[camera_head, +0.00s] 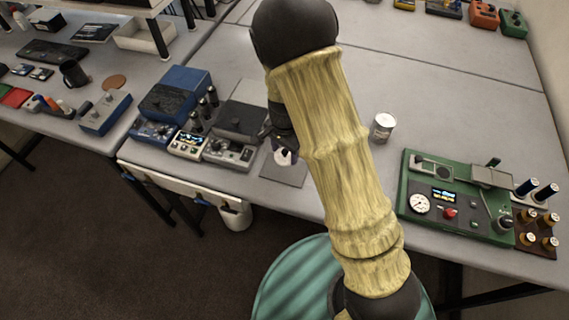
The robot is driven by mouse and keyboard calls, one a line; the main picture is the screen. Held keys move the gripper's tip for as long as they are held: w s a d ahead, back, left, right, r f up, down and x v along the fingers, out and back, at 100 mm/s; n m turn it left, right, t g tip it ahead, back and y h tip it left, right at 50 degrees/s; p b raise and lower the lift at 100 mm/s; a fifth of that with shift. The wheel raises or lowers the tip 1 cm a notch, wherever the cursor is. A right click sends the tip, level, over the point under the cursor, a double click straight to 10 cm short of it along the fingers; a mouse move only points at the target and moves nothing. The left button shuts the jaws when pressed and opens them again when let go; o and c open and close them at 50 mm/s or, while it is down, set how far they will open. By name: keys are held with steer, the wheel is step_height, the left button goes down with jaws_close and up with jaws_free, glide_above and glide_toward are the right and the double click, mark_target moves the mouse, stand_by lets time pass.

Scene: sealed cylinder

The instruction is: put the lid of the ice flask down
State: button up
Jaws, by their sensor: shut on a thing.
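My gripper (284,151) is mostly hidden behind my own yellow-sleeved arm. Its dark end points down, and it is shut on a small pale thing (283,158), which I take to be the lid. The lid is over a flat grey mat (288,176) on the table; I cannot tell whether it touches the mat. A small whitish cylinder with a label (383,126) stands upright on the table to the right of my arm. I cannot tell whether it is the ice flask.
Blue and grey bench instruments (233,137) stand just left of the mat. A green device with a gauge (455,196) and a rack of small bottles (537,229) stand at the right. The table behind the cylinder is clear. A white bin (237,216) is below the front edge.

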mark_target(284, 169)
steer(key=shift+f, duration=1.25)
steer(key=shift+f, duration=0.1)
steer(key=shift+f+p, duration=0.45)
steer(key=shift+f, duration=1.55)
steer(key=o, duration=1)
steer(key=shift+r, duration=0.1)
step_height(284, 169, up, 12)
steer(key=shift+f+b, duration=0.1)
steer(key=shift+b, duration=0.95)
